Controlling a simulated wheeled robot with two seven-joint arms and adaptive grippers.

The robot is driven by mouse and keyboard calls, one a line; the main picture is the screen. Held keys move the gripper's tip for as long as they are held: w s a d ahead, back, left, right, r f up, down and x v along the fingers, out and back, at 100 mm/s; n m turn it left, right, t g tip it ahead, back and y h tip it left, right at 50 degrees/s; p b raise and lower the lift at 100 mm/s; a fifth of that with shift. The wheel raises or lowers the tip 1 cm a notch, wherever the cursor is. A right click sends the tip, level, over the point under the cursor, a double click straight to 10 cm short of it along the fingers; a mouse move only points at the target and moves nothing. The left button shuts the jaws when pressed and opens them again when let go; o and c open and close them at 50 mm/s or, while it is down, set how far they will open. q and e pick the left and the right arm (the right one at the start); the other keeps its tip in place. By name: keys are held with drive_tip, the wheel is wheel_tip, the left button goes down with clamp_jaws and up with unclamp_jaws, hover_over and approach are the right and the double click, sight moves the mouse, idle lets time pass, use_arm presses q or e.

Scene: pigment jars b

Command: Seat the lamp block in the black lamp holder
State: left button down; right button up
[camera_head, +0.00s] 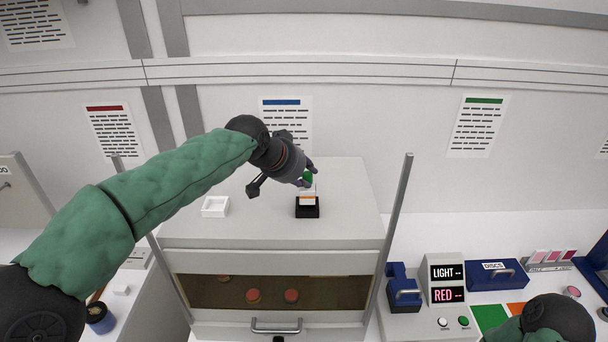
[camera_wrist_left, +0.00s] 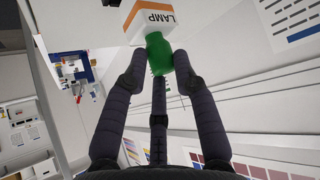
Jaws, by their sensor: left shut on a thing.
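The lamp block (camera_head: 308,197) is white with an orange stripe and a green knob. In the left wrist view the lamp block (camera_wrist_left: 152,18) shows the word LAMP, with its green knob (camera_wrist_left: 158,55) between the fingers. My left gripper (camera_head: 309,176) is shut on the knob from above. The black lamp holder (camera_head: 307,212) stands on top of the grey cabinet, directly under the block. The block's lower end meets the holder in the head view; I cannot tell how deep it sits. My right gripper is out of view.
A white square holder (camera_head: 215,206) stands to the left on the cabinet top (camera_head: 260,229). Upright grey posts (camera_head: 396,220) flank the cabinet. A panel with LIGHT and RED displays (camera_head: 446,283) and a blue DISCS box (camera_head: 497,274) stand on the right counter.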

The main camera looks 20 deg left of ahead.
sight(304, 190)
use_arm(q)
drive_tip(key=shift+f+b, duration=1.3)
drive_tip(key=shift+f, duration=0.25)
drive_tip(key=c, duration=0.9)
unclamp_jaws()
drive_tip(key=v, duration=1.2)
